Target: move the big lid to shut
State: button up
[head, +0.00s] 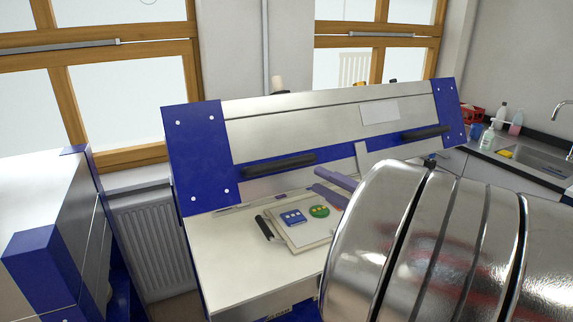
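The big lid (300,118) is a wide silver panel with blue ends. It stands raised and tilted back along the rear of the kiln, so the kiln is open. Two black handles run along its lower part, a left handle (278,165) and a right handle (425,132). My shiny arm hides the right part of the kiln and the gripper's base.
On the kiln's pale bed (225,262) lie a light board (303,238) with a blue piece (293,217) and a green piece (319,211), and a black-handled tool (264,228). A blue-and-silver cabinet (50,235) stands left. A sink counter (510,160) stands right.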

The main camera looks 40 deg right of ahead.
aim_at(292, 167)
jog(key=w, duration=0.4)
jog(key=w+a, duration=0.1)
jog(key=w, duration=0.2)
jog(key=w+r, duration=0.1)
jog(key=w, duration=0.3)
jog(key=shift+w+a+r, duration=0.1)
jog(key=shift+w+a, duration=0.05)
jog(key=shift+w, duration=0.2)
jog(key=shift+c, duration=0.4)
grip_shut()
